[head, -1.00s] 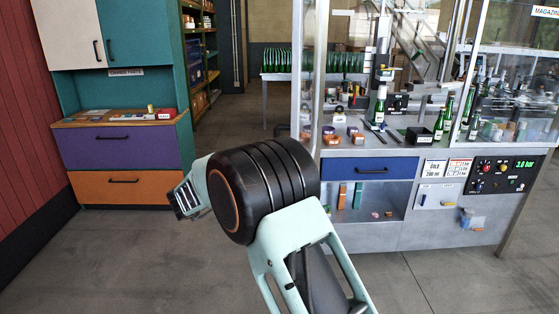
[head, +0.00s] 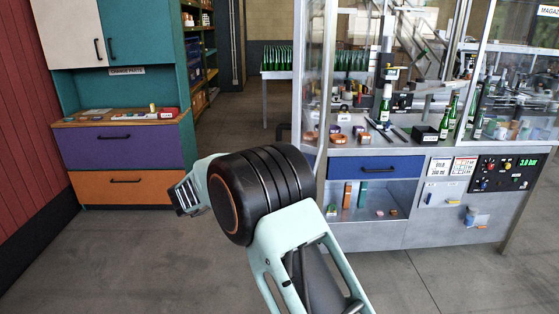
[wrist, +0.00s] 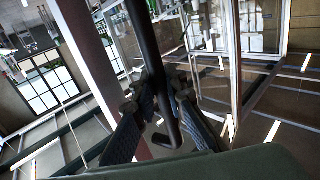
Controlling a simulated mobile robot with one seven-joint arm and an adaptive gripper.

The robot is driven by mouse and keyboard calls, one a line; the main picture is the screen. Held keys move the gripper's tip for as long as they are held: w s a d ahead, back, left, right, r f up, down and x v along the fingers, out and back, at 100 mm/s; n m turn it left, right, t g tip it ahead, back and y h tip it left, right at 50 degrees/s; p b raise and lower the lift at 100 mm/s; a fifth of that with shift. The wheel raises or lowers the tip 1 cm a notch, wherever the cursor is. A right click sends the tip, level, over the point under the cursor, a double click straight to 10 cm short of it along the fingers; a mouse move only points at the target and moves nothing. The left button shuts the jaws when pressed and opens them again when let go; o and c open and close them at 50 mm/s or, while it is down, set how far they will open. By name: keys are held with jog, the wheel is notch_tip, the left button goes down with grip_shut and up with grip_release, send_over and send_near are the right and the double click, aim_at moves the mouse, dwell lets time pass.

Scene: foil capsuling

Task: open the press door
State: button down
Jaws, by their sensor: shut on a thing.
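The press door (head: 312,75) is a clear panel in a pale metal frame at the left end of the press in the head view. Its lower edge reaches to about the worktop's height. In the wrist view, a dark bar handle (wrist: 150,55) runs down the middle and ends in a hooked foot. My gripper (wrist: 160,101) is shut on this handle, with one finger on each side of it. Clear panels and metal posts stand close around it. How far the door stands open is hard to tell.
The press worktop holds green bottles (head: 385,105), small jars and a black box (head: 422,133). A blue drawer (head: 376,167) and a control panel (head: 503,174) are below. A cabinet with purple and orange drawers (head: 122,147) stands at left. The floor between is clear.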

jog(key=shift+r, duration=0.15)
jog(key=c, duration=2)
grip_release()
jog(key=shift+o, duration=0.2)
jog(key=v, duration=1.2)
jog(key=shift+d, duration=0.15)
